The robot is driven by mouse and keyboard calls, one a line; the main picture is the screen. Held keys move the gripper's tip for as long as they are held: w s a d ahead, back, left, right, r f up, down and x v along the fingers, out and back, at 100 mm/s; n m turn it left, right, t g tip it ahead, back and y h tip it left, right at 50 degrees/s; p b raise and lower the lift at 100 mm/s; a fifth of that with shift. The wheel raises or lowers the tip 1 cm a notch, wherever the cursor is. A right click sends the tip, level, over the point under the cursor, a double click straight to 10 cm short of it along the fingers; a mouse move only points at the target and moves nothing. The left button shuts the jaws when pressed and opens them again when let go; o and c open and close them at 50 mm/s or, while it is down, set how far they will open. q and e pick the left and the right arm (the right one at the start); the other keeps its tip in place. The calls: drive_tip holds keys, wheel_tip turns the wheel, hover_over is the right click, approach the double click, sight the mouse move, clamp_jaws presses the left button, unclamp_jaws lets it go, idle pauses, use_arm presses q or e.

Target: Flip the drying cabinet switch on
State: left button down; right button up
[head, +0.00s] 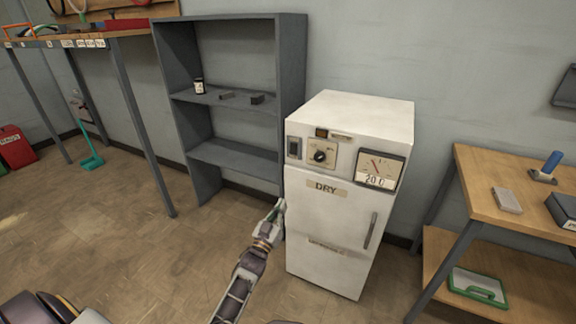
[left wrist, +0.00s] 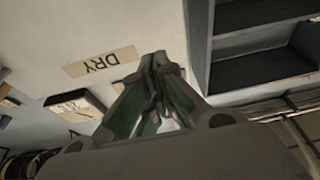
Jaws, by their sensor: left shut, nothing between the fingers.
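The drying cabinet (head: 335,235) is a white upright box with a DRY label, standing against the wall. Its dark rocker switch (head: 294,148) sits at the upper left of the front, left of a round knob (head: 320,156) and a dial gauge reading 20 C (head: 379,170). I cannot tell which way the switch is set. My left gripper (head: 280,206) is shut and empty, near the cabinet's left front edge, below the switch. In the left wrist view its closed fingers (left wrist: 157,62) show beside the upside-down DRY label (left wrist: 104,61). My right gripper is not in view.
A grey shelf unit (head: 297,62) stands close on the cabinet's left, with a small jar (head: 199,86) and dark blocks on it. A wooden workbench (head: 481,214) stands on the right. A long door handle (head: 370,230) juts from the cabinet. The floor in front is open.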

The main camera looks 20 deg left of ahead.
sight(293, 145)
use_arm(q)
wheel_tip(293, 145, up, 9)
drive_tip(key=s+a+m+t+b, duration=0.1)
drive_tip(key=s+a+t+b, duration=0.1)
drive_tip(key=t+b, duration=0.2)
drive_tip(key=shift+s+r+h+b, duration=0.25)
drive_tip(key=shift+h+b, duration=0.15)
drive_tip(key=shift+b, duration=1.2)
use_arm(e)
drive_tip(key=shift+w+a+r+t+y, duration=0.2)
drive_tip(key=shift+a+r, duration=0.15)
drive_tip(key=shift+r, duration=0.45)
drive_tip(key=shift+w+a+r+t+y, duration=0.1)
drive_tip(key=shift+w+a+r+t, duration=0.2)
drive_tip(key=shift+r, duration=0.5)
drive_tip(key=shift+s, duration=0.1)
use_arm(q)
drive_tip(key=shift+w, duration=0.1)
